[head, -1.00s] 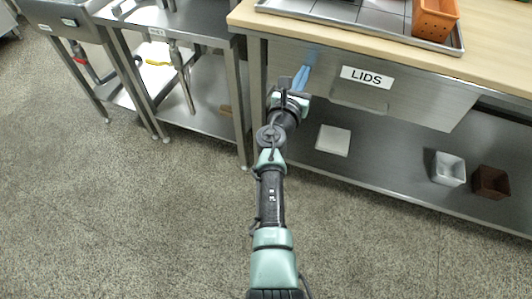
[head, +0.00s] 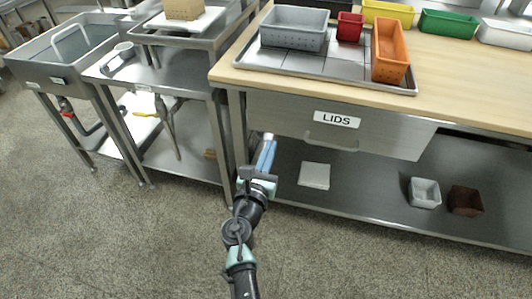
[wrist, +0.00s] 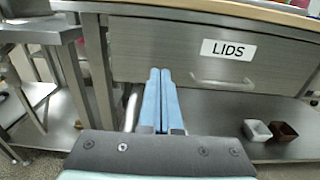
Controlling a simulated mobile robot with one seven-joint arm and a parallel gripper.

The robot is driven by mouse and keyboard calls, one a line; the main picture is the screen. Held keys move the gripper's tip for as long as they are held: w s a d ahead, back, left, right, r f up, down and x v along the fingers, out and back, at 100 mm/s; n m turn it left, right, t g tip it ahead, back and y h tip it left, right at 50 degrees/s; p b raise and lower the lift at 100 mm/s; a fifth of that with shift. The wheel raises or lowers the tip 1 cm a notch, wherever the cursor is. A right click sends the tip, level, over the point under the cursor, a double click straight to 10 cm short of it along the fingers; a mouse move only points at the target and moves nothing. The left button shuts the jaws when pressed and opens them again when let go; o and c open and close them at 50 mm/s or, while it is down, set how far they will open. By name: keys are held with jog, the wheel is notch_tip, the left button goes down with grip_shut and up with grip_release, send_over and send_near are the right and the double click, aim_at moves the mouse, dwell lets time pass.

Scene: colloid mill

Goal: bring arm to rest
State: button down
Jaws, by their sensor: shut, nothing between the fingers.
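My gripper (head: 266,152) points toward the front of the workbench, just below and left of the drawer (head: 345,136) labelled LIDS. In the wrist view, its two blue fingers (wrist: 160,100) lie side by side, shut with nothing between them. My arm reaches up from the bottom of the head view.
The wooden worktop (head: 460,75) carries a metal tray (head: 340,80) with a grey bin (head: 293,28), a red bin (head: 349,27) and an orange bin (head: 389,52). A white box (head: 424,192) and a brown box (head: 465,200) stand on the lower shelf. The floor in front is clear.

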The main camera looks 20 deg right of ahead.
jog(key=shift+v, duration=1.35)
